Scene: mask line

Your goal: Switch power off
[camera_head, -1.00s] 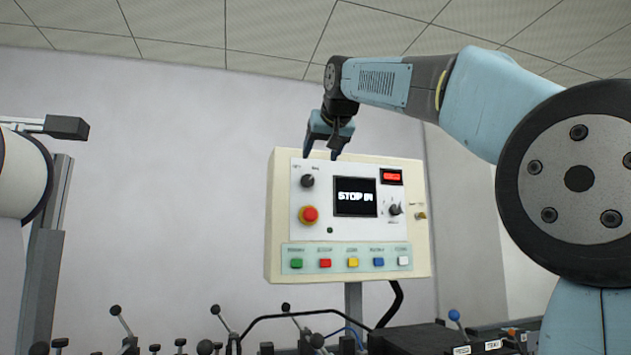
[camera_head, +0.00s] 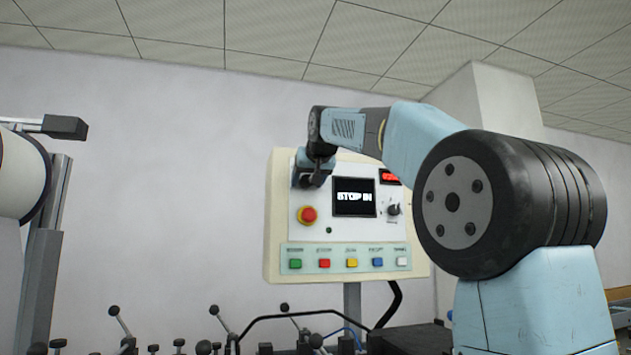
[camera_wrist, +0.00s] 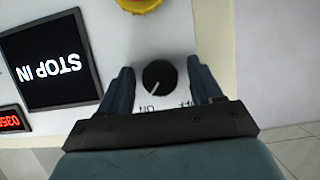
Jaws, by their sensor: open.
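The black rotary knob (camera_wrist: 160,77) is on the white face of the control panel (camera_head: 392,246), seen upside down in the wrist view. Its white pointer line tilts toward the label that reads ON; the other label is partly covered by my finger. My gripper (camera_wrist: 160,66) is open, with one finger on each side of the knob and gaps visible between. In the head view my gripper (camera_head: 308,180) is at the panel's upper left and hides the knob.
The panel has a screen (camera_head: 354,198) reading "STOP IN", a red emergency button (camera_head: 308,215), another knob (camera_head: 393,210), a red display (camera_head: 390,177) and a row of coloured buttons (camera_head: 350,263). Levers stand below. A white machine (camera_head: 22,180) is at left.

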